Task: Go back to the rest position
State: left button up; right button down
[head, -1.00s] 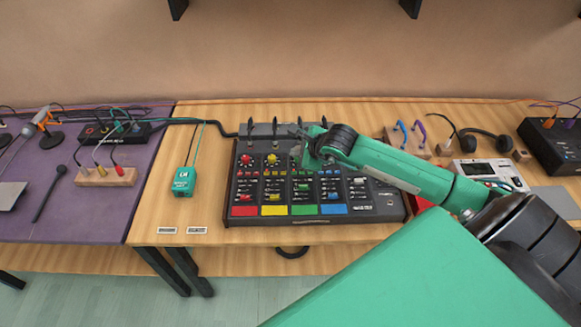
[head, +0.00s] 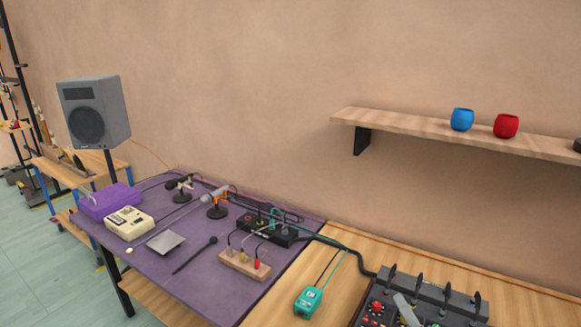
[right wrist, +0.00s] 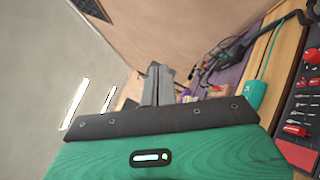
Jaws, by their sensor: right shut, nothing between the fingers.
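My right gripper (head: 405,309) shows only as a grey tip at the bottom edge of the head view, in front of the mixer (head: 440,289). The rest of that arm is out of the picture. In the right wrist view the grey fingers of this gripper (right wrist: 157,84) are together and empty. The mixer with red controls (right wrist: 303,110) is at the right edge there, apart from the fingers. My left gripper is in neither view.
A purple table (head: 215,290) holds microphones, a cable block (head: 245,264) and a cream device (head: 129,222). A teal box (head: 308,302) lies on the wooden table. A speaker (head: 94,111) stands at left. A wall shelf (head: 400,127) carries blue (head: 462,119) and red (head: 506,126) cups.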

jog(key=s+d+f+m+g+h, duration=0.7)
jog(key=f+m+h, duration=0.4)
jog(key=m, duration=1)
jog(key=s+a+f+m+g+y, duration=0.25)
jog(key=s+a+f+g, duration=0.2)
jog(key=s, duration=0.45)
jog(key=s+a+f+m+g+y, duration=0.2)
jog(key=s+a+f+m+g, duration=0.1)
jog(key=s+f+g, duration=0.4)
notch_tip(320, 180, down, 28)
jog(key=s, duration=0.1)
jog(key=s+d+f, duration=0.2)
jog(key=s+f, duration=0.8)
jog(key=s+d+f, duration=0.2)
jog(key=s+f, duration=0.7)
jog(key=f, duration=0.2)
jog(key=shift+s+n+h, duration=0.35)
jog(key=shift+n, duration=0.1)
